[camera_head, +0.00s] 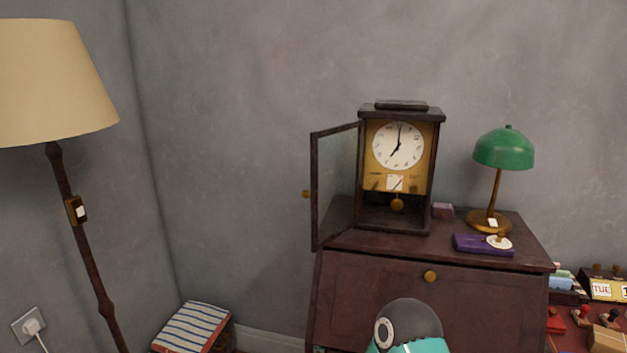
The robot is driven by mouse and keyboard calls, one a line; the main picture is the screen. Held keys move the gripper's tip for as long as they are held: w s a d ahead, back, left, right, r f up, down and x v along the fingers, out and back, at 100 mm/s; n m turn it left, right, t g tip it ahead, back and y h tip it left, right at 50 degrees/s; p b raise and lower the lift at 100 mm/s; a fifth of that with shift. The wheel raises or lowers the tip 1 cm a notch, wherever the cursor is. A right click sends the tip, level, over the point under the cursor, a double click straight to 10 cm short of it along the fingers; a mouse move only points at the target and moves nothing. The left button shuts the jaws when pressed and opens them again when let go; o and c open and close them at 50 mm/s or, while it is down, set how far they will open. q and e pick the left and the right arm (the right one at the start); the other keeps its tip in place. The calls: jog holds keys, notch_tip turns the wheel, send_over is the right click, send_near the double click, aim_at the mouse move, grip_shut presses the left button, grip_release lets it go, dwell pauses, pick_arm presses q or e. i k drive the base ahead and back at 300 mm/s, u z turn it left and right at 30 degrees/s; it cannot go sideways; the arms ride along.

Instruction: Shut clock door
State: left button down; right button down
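A dark wooden clock (400,165) with a white dial and a brass pendulum stands on top of a brown cabinet. Its glazed door (335,185) is hinged on the left side of the case and stands wide open, swung out to the left. A small brass knob (306,194) sits on the door's outer left edge. Neither of my grippers is in view. A teal and dark grey rounded part at the bottom centre may belong to me.
The brown cabinet (385,290) also carries a green lamp (504,150), a purple box (470,245) and a small pinkish box (442,210). A floor lamp (75,200) stands at left. A striped cushion (193,326) lies low. Space left of the door is clear.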

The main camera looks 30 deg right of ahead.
aim_at(315, 246)
jog(key=z, duration=0.6)
jog(key=i, duration=0.95)
jog(key=z, duration=0.75)
